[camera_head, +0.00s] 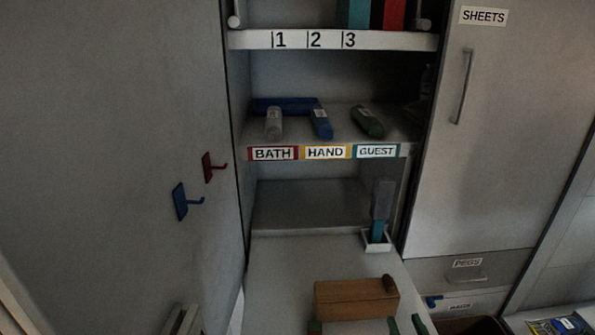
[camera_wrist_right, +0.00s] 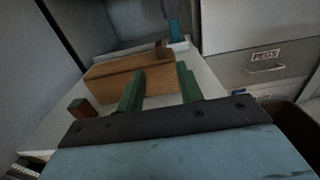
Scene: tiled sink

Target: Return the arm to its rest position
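My right gripper (camera_head: 405,325) shows at the bottom edge of the head view as green fingertips. In the right wrist view its two green fingers (camera_wrist_right: 160,90) stand well apart with nothing between them, so it is open. A brown wooden box (camera_head: 350,301) lies on the pale surface just beyond the fingers, and it also shows in the wrist view (camera_wrist_right: 112,78). The fingers partly cover its near side in the wrist view; I cannot tell whether they touch it. My left gripper cannot be made out.
A blue-handled brush (camera_head: 380,210) stands in a white holder at the back right. Red (camera_head: 208,167) and blue (camera_head: 181,201) hooks jut from the left panel. A reddish block (camera_wrist_right: 83,108) lies left of the fingers.

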